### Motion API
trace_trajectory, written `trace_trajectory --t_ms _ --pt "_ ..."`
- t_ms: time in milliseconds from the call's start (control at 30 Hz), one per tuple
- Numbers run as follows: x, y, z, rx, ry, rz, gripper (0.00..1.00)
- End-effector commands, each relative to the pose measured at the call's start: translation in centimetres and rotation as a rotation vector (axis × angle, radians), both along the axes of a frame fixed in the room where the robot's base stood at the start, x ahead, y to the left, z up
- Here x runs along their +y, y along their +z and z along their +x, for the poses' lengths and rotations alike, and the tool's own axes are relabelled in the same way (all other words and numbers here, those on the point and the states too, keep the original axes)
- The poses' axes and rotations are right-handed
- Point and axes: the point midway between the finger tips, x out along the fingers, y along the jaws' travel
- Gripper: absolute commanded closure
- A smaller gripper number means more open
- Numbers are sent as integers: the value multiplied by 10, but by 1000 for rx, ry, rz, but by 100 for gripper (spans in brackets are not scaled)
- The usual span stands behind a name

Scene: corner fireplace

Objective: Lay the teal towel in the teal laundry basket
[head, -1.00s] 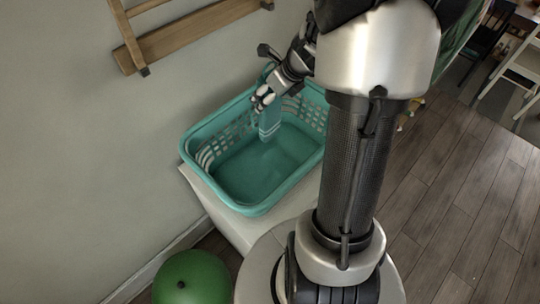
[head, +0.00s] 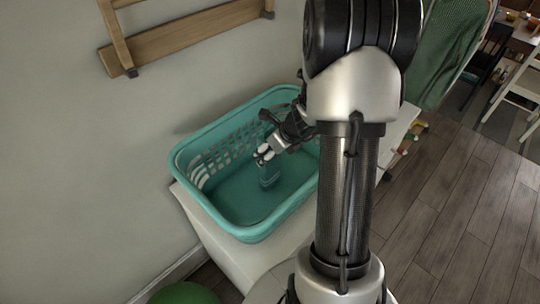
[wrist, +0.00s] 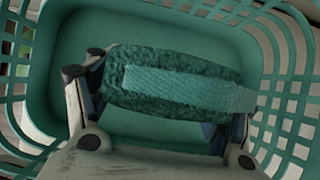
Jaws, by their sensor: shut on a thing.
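The teal laundry basket (head: 190,200) stands on a white surface by the wall. It is open at the top with slotted sides. My gripper (head: 264,156) is inside the outline of the basket, pointing down. It is shut on the teal towel (head: 269,178), which hangs below the fingers. In the wrist view the towel (wrist: 170,85) looks like a textured, rolled or folded piece with a paler band, held between the two fingers. The basket floor (wrist: 80,30) shows behind it. I cannot tell whether the towel touches the floor of the basket.
The white surface (head: 228,255) under the basket has a bare strip in front. A green ball (head: 185,293) is on the floor at the bottom. A wooden rack (head: 190,38) is on the wall behind. Green cloth (head: 447,45) hangs at the right, beside open wooden floor (head: 465,200).

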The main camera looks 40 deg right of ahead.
Motion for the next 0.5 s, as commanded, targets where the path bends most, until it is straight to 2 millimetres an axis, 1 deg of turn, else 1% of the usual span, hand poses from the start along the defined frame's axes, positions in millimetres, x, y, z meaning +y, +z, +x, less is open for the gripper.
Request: trace_trajectory --t_ms 33,233,267,500 --pt "0 -5 0 -1 0 -1 60" --pt "0 -3 0 -1 0 -1 60" --pt "0 -3 0 0 0 -1 27" --pt "0 -3 0 0 0 0 11"
